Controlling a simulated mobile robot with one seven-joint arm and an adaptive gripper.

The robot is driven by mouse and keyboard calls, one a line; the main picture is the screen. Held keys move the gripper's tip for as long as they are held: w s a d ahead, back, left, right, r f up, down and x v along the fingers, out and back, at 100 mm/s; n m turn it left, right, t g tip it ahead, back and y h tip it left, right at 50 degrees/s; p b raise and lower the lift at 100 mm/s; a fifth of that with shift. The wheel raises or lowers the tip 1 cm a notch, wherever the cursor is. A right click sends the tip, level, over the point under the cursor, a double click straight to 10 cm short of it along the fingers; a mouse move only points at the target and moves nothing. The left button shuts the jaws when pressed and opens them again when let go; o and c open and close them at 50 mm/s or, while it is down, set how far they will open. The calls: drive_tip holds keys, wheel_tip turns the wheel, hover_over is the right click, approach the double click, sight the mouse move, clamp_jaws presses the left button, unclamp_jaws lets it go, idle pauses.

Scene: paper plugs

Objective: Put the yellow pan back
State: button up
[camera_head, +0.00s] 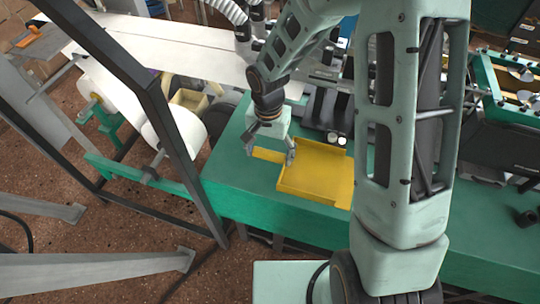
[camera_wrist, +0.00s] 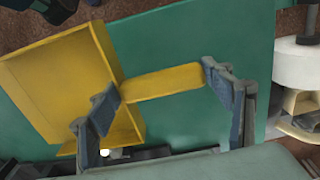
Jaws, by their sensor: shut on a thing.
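The yellow pan (camera_head: 315,180) is a shallow, square-sided tray with a short flat handle (camera_head: 268,155) on its left side. It is at the green table top, left of my arm's large link; whether it rests there or is slightly raised I cannot tell. My gripper (camera_head: 270,149) is over the handle, fingers pointing down. In the wrist view the pan (camera_wrist: 60,75) is at the left and the handle (camera_wrist: 165,82) spans between my fingers. One finger is at the pan's side wall, the other at the handle's free end. My gripper is shut on the pan lengthwise along the handle.
The green table (camera_head: 230,180) has bare room left of the pan. A dark metal frame post (camera_head: 180,150) stands left of it. White paper rolls (camera_head: 175,135) are beyond the post. Black machinery (camera_head: 325,110) stands behind the pan.

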drive_tip(key=w+f, duration=0.3)
drive_tip(key=f, duration=0.1)
drive_tip(key=shift+w+f+p, duration=0.3)
drive_tip(key=shift+w, duration=0.1)
drive_tip(key=shift+f, duration=1.6)
drive_tip(key=o, duration=1.2)
drive_tip(key=shift+f, duration=0.1)
drive_tip(key=shift+c, duration=0.2)
wheel_tip(320, 180, up, 12)
drive_tip(key=shift+w, duration=0.15)
